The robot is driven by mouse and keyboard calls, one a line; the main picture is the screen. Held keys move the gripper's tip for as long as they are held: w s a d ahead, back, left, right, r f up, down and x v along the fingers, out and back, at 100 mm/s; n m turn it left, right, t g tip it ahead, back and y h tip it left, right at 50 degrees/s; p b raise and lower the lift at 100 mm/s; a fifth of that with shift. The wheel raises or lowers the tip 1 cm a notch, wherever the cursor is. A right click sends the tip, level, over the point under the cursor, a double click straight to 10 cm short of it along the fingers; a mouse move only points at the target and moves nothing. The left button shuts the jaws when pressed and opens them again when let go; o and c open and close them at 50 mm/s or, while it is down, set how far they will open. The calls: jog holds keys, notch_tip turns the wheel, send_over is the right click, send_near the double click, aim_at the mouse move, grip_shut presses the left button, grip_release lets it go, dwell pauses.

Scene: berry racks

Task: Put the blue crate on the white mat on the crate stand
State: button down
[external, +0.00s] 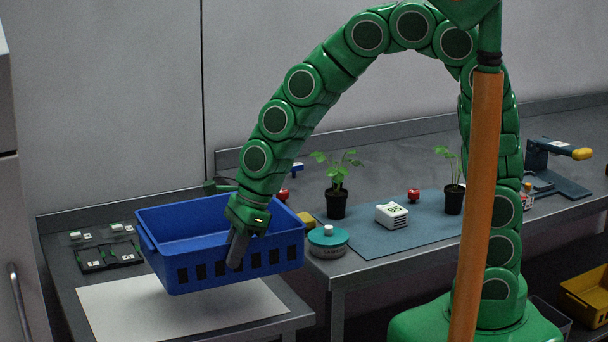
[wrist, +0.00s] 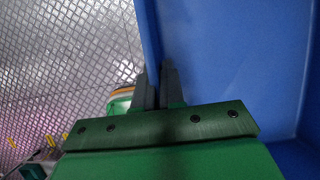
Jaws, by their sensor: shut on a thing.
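The blue crate (external: 180,275) is empty as far as I can see, with slots along its near wall. My gripper (external: 238,250) is shut on the rim of that near wall. In the wrist view, the gripper fingers (wrist: 158,85) pinch the wall, with the crate's blue inside (wrist: 230,60) on the right. The crate appears to hang a little above the white mat (external: 130,312), over its back and right part, and hides part of it. The mat lies flat on the crate stand (external: 60,270), a low metal table at the left.
A black tray (external: 110,257) with small green-and-white items lies behind the mat. To the right, a teal-lidded round device (external: 328,240) stands close to the crate. The bench beyond holds potted plants (external: 337,205), a white box (external: 391,215) and a blue-grey mat (external: 420,230).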

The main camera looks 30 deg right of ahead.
aim_at(195, 269)
jog(key=w+a+f, duration=0.2)
jog(key=a, duration=0.1)
jog(key=w+a+f, duration=0.1)
jog(key=a, duration=0.1)
jog(key=shift+w+a, duration=0.2)
jog(key=shift+w, duration=0.15)
jog(key=f, duration=0.1)
jog(key=w+a+f, duration=0.1)
jog(key=a+f, duration=0.1)
jog(key=f, duration=0.1)
jog(key=shift+w+a, duration=0.2)
jog(key=shift+w, duration=0.2)
jog(key=shift+w+d+x, duration=0.1)
jog(key=shift+w+x, duration=0.05)
jog(key=shift+x, duration=0.65)
jog(key=shift+w+d+x, duration=0.1)
jog(key=shift+x, duration=0.7)
jog(key=shift+w+d+x, duration=0.1)
jog(key=shift+w+x, duration=0.05)
jog(key=shift+x, duration=0.65)
jog(key=shift+f, duration=0.15)
jog(key=c, duration=1.2)
grip_release()
jog(key=shift+c, duration=0.2)
